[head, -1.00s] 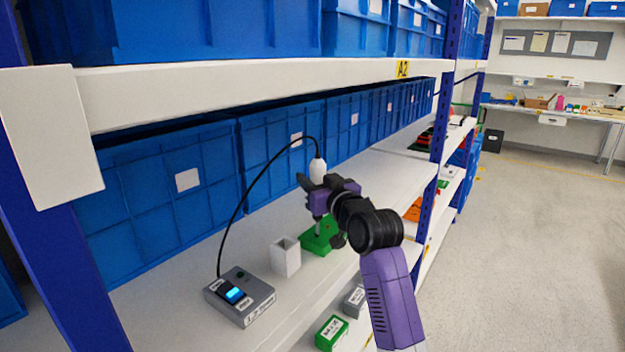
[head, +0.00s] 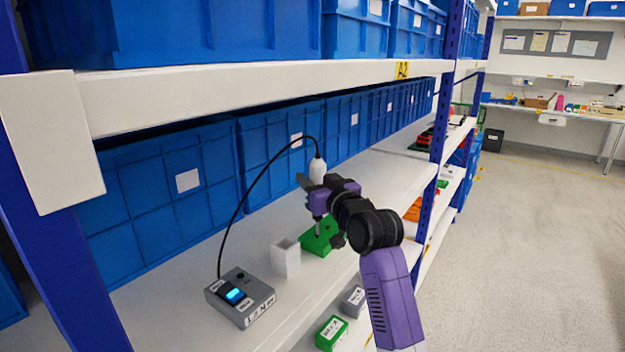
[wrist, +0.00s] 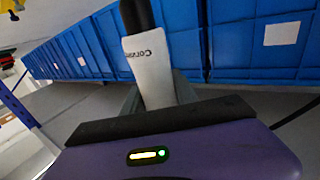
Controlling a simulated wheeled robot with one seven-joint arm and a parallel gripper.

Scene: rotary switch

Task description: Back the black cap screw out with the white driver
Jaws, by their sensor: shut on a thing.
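The white driver (head: 318,171) stands upright in my gripper (head: 319,191), its cable leaving the top. My gripper is shut on its body. The driver's white body also shows in the wrist view (wrist: 150,65), with lettering on it. Its lower end points down at the green block (head: 320,237) on the shelf. The black cap screw cannot be made out; the driver tip and my gripper cover that spot. I cannot tell whether the tip touches the screw.
A grey control box (head: 240,297) with a lit blue display sits at the front left, joined to the driver by a black cable (head: 240,195). An open white holder (head: 286,258) stands left of the green block. Blue bins (head: 180,215) line the back. A shelf beam (head: 250,85) runs overhead.

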